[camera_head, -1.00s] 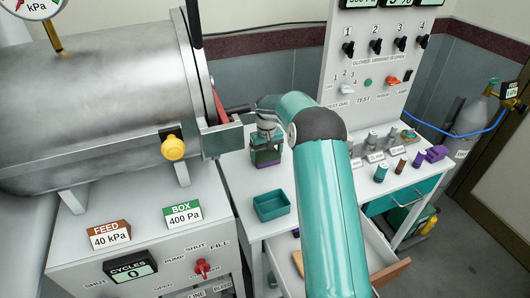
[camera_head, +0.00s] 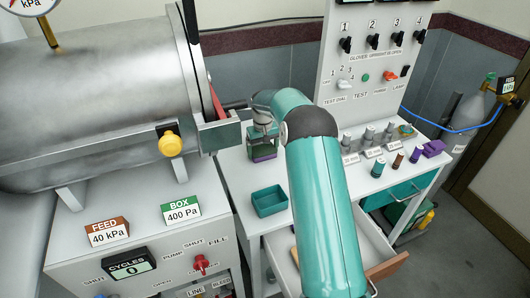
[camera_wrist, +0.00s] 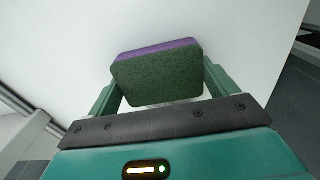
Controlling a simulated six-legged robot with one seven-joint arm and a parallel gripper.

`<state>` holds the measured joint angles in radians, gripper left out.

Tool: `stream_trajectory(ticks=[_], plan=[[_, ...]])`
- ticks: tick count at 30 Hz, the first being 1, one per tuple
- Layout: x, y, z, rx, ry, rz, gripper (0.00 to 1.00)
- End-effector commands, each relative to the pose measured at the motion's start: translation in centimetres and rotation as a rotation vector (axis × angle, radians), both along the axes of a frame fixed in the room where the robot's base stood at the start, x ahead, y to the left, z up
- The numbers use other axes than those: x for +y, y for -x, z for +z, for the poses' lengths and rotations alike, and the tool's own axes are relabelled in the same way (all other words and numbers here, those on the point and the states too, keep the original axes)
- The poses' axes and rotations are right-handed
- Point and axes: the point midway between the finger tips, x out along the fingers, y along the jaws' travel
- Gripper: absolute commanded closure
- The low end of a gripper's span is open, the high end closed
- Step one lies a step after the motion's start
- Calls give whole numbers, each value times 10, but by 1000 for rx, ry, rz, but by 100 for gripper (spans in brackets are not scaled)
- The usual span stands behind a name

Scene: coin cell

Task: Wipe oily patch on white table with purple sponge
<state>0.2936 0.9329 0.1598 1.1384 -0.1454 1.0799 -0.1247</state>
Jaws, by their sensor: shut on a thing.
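My gripper (camera_head: 263,145) is over the left part of the white table (camera_head: 236,183), beside the steel chamber. In the wrist view, my gripper (camera_wrist: 160,88) has a finger at each side of the sponge (camera_wrist: 158,72) and is shut on it. The sponge has a dark green face towards the wrist camera and a purple layer behind it. The white surface lies just beyond the sponge; I cannot tell whether they touch. No oily patch can be made out; my arm and the sponge hide part of the table.
A teal tray (camera_head: 270,201) stands just in front of my gripper. The steel chamber (camera_head: 95,100) with its front flange is close on the left. A control panel (camera_head: 370,70) stands behind. An open drawer (camera_head: 383,268) juts out in front.

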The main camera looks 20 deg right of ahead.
Motion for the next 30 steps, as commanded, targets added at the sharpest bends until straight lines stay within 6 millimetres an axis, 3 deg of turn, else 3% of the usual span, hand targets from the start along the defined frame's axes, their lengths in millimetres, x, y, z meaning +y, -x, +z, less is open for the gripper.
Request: stream_trajectory(ticks=[30], plan=[[2, -60, -3, 1, -1, 2, 36]])
